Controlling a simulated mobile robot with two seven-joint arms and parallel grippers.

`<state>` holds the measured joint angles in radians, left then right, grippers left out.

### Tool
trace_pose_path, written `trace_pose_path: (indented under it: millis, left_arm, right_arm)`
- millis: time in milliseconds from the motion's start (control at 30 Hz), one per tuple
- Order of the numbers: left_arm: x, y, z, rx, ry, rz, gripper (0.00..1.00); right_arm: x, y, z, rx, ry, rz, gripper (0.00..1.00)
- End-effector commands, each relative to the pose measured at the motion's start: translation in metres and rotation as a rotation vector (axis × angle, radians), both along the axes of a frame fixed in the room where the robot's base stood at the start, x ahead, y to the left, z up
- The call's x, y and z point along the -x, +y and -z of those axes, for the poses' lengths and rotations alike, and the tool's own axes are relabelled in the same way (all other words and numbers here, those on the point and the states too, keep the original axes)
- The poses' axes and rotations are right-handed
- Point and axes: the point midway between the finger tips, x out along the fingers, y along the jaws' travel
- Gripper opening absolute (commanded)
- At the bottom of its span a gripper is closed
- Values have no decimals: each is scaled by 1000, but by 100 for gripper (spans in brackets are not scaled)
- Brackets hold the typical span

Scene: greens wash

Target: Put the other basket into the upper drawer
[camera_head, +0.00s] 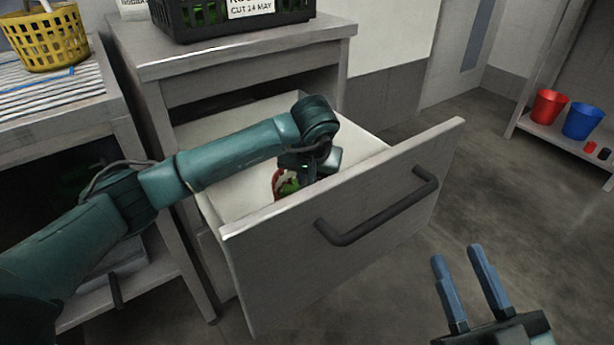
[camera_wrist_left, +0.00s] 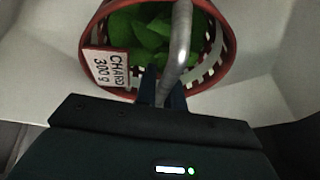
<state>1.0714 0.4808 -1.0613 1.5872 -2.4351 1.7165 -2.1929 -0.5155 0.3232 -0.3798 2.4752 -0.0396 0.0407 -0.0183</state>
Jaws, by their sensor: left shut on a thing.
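The upper drawer (camera_head: 340,230) is pulled open, with a dark bar handle on its front. My left arm reaches over its side, and my left gripper (camera_wrist_left: 160,88) is down inside it. In the left wrist view a red basket (camera_wrist_left: 228,62) holds green leaves (camera_wrist_left: 150,35) and carries a label reading CHARD 300 g (camera_wrist_left: 106,68). My left gripper is shut on the basket's grey handle. The basket is inside the drawer's walls; I cannot tell if it touches the floor. In the head view the arm mostly hides it. My right gripper (camera_head: 465,270) is open and empty, right of the drawer.
A black crate (camera_head: 190,22) with a label stands on the cabinet top (camera_head: 150,60). A red bucket (camera_head: 549,106) and a blue bucket (camera_head: 582,120) stand on a low shelf at the right. The floor between is clear.

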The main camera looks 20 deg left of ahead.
Motion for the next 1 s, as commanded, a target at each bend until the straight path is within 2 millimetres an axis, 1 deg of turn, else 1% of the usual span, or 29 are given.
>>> trace_pose_path:
  millis: [33,67,100,300,333,533,667,733,767,800,833,1000]
  left_arm:
    - [-1,0,1,0,-3,0,0]
    - [0,0,2,-1,0,0,11]
    - [0,0,2,0,0,-1,14]
    - [0,0,2,0,0,0,31]
    - [0,0,2,0,0,0,32]
    - [0,0,2,0,1,0,32]
    - [1,-1,-7,0,-1,1,32]
    - [4,-2,-17,0,-3,2,32]
    - [6,-3,-22,-1,-3,1,32]
    - [9,-4,-30,0,-4,3,32]
    - [11,-5,-36,0,-4,2,32]
    - [25,-12,-71,-1,-3,1,32]
  right_arm:
    - [0,0,0,0,-8,0,32]
    - [-1,0,-1,1,-13,0,32]
    - [-1,0,-2,1,-14,0,32]
    - [-1,0,-2,0,-14,1,32]
    - [-1,0,-2,0,-14,1,32]
    - [-1,0,-2,1,-13,1,32]
    - [-1,0,-5,1,-5,1,32]
    - [0,0,-5,1,14,0,32]
    - [1,0,-1,0,39,0,32]
    - [5,2,9,-6,96,1,32]
    - [7,3,14,-9,129,1,32]
    - [8,1,16,13,155,17,32]
